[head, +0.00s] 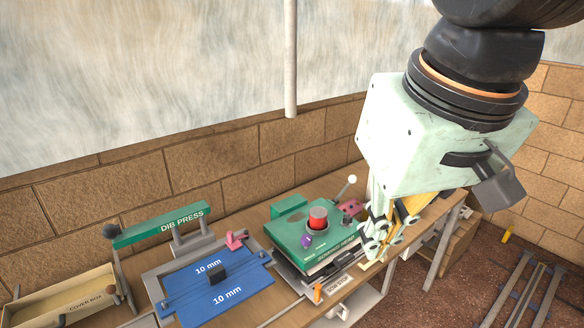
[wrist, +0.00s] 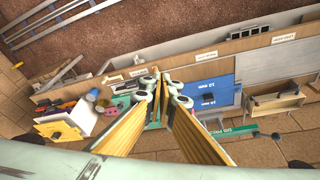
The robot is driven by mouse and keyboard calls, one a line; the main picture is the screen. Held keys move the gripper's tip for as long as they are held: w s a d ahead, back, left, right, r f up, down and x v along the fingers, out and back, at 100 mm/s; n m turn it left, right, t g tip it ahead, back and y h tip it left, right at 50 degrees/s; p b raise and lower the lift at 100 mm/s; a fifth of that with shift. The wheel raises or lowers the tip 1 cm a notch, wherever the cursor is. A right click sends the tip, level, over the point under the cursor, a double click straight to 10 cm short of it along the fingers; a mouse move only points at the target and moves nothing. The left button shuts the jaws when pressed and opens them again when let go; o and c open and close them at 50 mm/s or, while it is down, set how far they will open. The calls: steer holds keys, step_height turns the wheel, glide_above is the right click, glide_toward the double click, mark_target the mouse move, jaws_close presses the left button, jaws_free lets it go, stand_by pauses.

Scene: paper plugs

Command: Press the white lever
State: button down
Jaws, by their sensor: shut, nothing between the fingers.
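A thin lever with a white ball knob (head: 352,179) rises at the back right of a green machine (head: 290,250). My gripper (head: 372,250) points down just right of the machine, in front of the lever and to its right in the head view. It is shut and holds nothing. In the wrist view, the fingers of my gripper (wrist: 163,92) reach out over the bench, with part of the green machine behind them. I cannot make out the white knob in the wrist view.
A red button (head: 318,218) and a purple knob (head: 306,241) sit on the machine. To the left are a blue plate (head: 235,294) marked 10 mm, a green-armed DIB PRESS (head: 160,227) and a wooden cover box (head: 85,285). A brick wall (head: 120,190) runs behind the bench.

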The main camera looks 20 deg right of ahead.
steer(key=w+d+r+m+g+h+p, duration=0.1)
steer(key=w+d+r+m+p, duration=0.2)
steer(key=w, duration=1.4)
steer(key=w+d+r+m+g+h+p, duration=0.1)
steer(key=w+d+m+g, duration=0.3)
steer(key=w, duration=1.3)
steer(key=w+d+f+m+h+p, duration=0.1)
steer(key=w+d+f, duration=0.2)
steer(key=w+f, duration=0.4)
steer(key=w+d+f+m+h+p, duration=0.1)
steer(key=w+d+f+m+p, duration=0.1)
steer(key=w+f, duration=0.4)
steer(key=w+d+f+m+h+p, duration=0.1)
steer(key=w+d+f, duration=0.4)
steer(key=w, duration=1)
step_height(320, 180, down, 3)
steer(key=shift+r+m, duration=0.15)
steer(key=shift+m, duration=0.35)
steer(key=shift+d, duration=0.1)
steer(key=p, duration=0.1)
glide_above(343, 191)
steer(key=a, duration=0.1)
step_height(343, 191, down, 10)
steer(key=shift+w+f, duration=0.2)
steer(key=shift+w, duration=0.2)
